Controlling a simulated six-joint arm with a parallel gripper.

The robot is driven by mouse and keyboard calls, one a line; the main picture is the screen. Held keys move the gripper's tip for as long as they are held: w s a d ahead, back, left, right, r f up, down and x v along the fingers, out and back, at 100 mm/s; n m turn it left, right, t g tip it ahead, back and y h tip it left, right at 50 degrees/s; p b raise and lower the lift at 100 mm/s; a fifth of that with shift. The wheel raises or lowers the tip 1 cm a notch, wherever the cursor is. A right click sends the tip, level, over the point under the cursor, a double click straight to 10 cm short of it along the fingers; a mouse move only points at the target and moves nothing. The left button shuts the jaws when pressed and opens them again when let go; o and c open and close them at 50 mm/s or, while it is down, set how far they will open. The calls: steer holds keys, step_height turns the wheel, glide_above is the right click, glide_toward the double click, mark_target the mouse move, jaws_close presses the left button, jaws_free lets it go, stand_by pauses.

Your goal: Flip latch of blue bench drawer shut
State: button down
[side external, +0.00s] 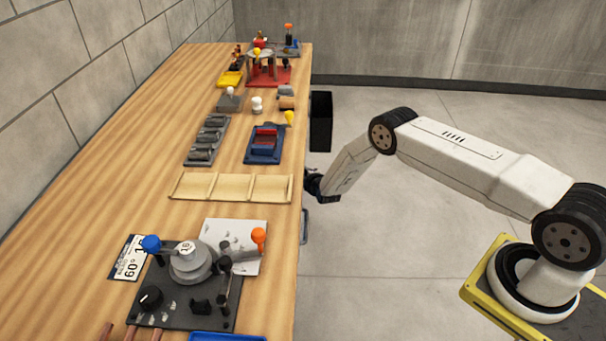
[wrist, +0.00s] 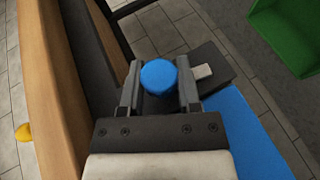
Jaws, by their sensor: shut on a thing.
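My gripper (wrist: 158,88) is shut on a round blue knob (wrist: 158,76), with one finger on each side of it in the wrist view. The knob appears to be the latch's handle; a dark grey block with a small pale tab (wrist: 204,71) lies just right of it. A blue surface (wrist: 245,125), seemingly the blue drawer, shows at the lower right. In the side external view my gripper (side external: 314,185) is at the bench's front edge, below the top. The knob and blue drawer are hidden there, and the latch's exact angle cannot be told.
The wooden bench (side external: 130,190) holds a tube bender (side external: 190,275), a wooden tray (side external: 230,187) and several fixtures. A black box-like part (side external: 320,120) juts from the front edge beyond my gripper. A green bin-like thing (wrist: 285,35) shows in the wrist view. The floor beside the bench is clear.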

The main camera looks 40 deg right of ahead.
steer(key=shift+m+g+y, duration=0.6)
steer(key=shift+g+y, duration=0.6)
steer(key=shift+g, duration=0.4)
steer(key=shift+g+y, duration=0.5)
steer(key=c, duration=0.6)
jaws_free()
steer(key=shift+s+r, duration=0.1)
steer(key=shift+v, duration=3.7)
steer(key=shift+r, duration=0.1)
